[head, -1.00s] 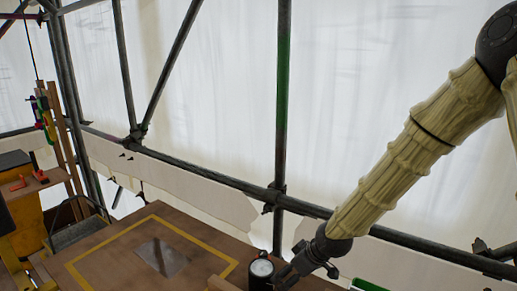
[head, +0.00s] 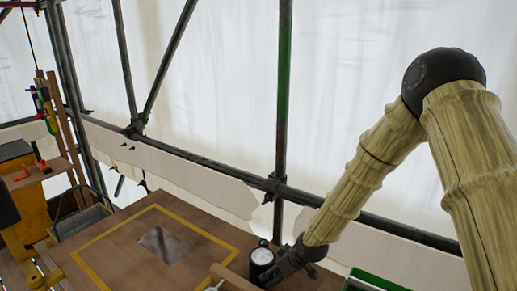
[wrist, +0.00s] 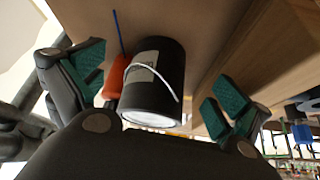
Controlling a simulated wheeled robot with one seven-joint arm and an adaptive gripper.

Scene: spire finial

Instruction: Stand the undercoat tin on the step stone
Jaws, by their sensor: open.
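The undercoat tin (head: 262,257) is black with a pale top and stands upright on the brown table, beside a wooden strip. In the wrist view the tin (wrist: 153,85) shows a grey label and a thin white handle. My gripper (head: 272,268) is at the tin's right side in the head view. In the wrist view its teal-padded fingers (wrist: 155,88) are open, one on each side of the tin, with gaps to it. A grey flat slab (head: 165,246), which may be the step stone, lies inside a yellow outline on the table.
A wooden strip (head: 233,279) lies close to the tin. An orange object (wrist: 117,78) with a blue stick is near the tin in the wrist view. A green-edged tray (head: 375,280) is at the right. Scaffold poles (head: 283,100) stand behind. The outlined area is otherwise clear.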

